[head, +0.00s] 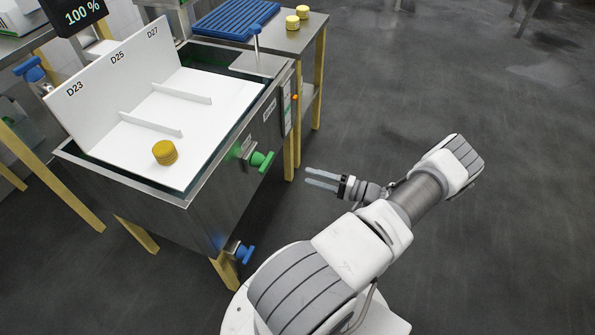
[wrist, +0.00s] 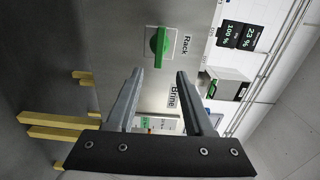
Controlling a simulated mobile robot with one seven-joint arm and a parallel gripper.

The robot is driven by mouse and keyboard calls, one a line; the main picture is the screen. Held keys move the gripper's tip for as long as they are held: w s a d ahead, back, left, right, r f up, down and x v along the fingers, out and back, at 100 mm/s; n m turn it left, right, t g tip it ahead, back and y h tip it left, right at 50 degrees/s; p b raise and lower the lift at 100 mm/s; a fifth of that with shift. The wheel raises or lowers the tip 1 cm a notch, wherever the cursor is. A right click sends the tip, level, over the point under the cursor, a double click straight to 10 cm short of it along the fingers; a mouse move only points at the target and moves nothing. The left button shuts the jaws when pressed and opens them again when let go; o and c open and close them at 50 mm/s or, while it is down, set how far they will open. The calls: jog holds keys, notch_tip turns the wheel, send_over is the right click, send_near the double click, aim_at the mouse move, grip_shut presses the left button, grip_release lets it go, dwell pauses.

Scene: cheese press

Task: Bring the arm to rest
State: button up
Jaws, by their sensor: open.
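My gripper (head: 322,180) is open and empty, held in free air to the right of the steel brine tank (head: 225,175). Its two fingers also show apart in the wrist view (wrist: 155,100), with nothing between them. My arm is bent, and the gripper points left toward the tank. The green handle (head: 262,160) on the tank's side is left of the fingertips and apart from them in the head view. A green handle (wrist: 158,42) also shows beyond the fingers in the wrist view, beside a label reading "Rack".
A yellow cheese (head: 165,152) sits on the white rack (head: 190,108) in the bay marked D23. A blue valve (head: 243,253) sticks out low on the tank. A table behind holds a blue grid mat (head: 235,18) and two yellow cheeses (head: 292,22). The floor at right is clear.

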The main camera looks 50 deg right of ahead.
jog(key=shift+s+d, duration=0.2)
jog(key=shift+s, duration=0.5)
jog(key=shift+w, duration=0.1)
